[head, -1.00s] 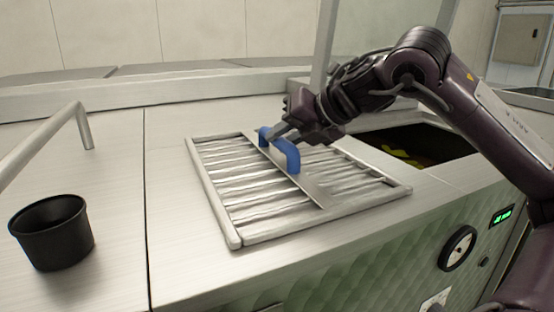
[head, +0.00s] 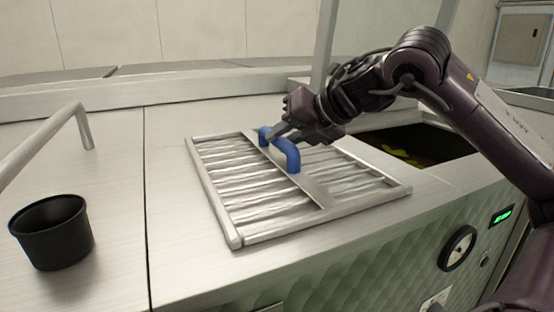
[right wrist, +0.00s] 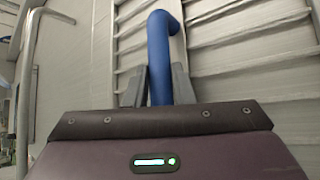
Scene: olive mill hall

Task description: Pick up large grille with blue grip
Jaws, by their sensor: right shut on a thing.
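The large grille (head: 234,240) is a metal frame with several bars and a flat cross plate. It lies flat on the steel worktop in the head view, and its bars (right wrist: 247,50) fill much of the right wrist view. A blue grip (head: 292,157) arches up from its middle plate. My right gripper (head: 273,138) reaches in from the right and is shut on the blue grip, which stands between its two fingers in the right wrist view (right wrist: 158,55). My left gripper is not in view.
A black tub (head: 50,234) stands on the worktop at the left, below a metal rail (head: 84,128). An open well (head: 425,147) with something yellow inside lies right of the grille. A dial (head: 457,248) sits on the green quilted front.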

